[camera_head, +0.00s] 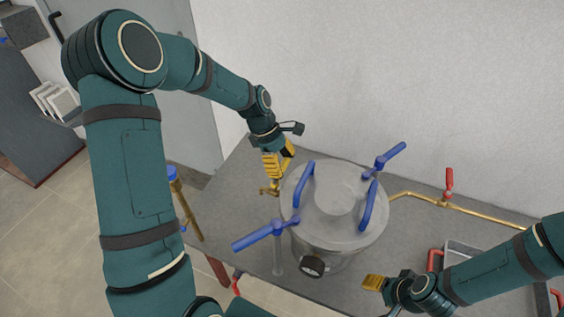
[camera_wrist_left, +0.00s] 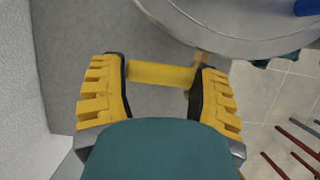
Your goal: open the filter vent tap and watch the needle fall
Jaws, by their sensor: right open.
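The filter is a grey metal vessel (camera_head: 335,212) with a round lid and blue clamp handles. A dark-rimmed pressure gauge (camera_head: 311,266) sits on its front; its needle is too small to read. My left gripper (camera_head: 271,183) points down at the vessel's back left side, close to brass parts there. In the left wrist view, a yellow bar (camera_wrist_left: 160,75), apparently the vent tap's lever, lies across the gap between my spread yellow fingers. Whether they touch it I cannot tell. My right gripper (camera_head: 374,283) is open and empty, right of the gauge and apart from the vessel.
A brass pipe (camera_head: 410,196) with a red-handled valve (camera_head: 448,182) runs behind on the right. A grey tray (camera_head: 462,249) is beside my right arm. A blue-capped brass pipe (camera_head: 184,208) stands left of the table. The grey tabletop (camera_head: 228,196) is bare at back left.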

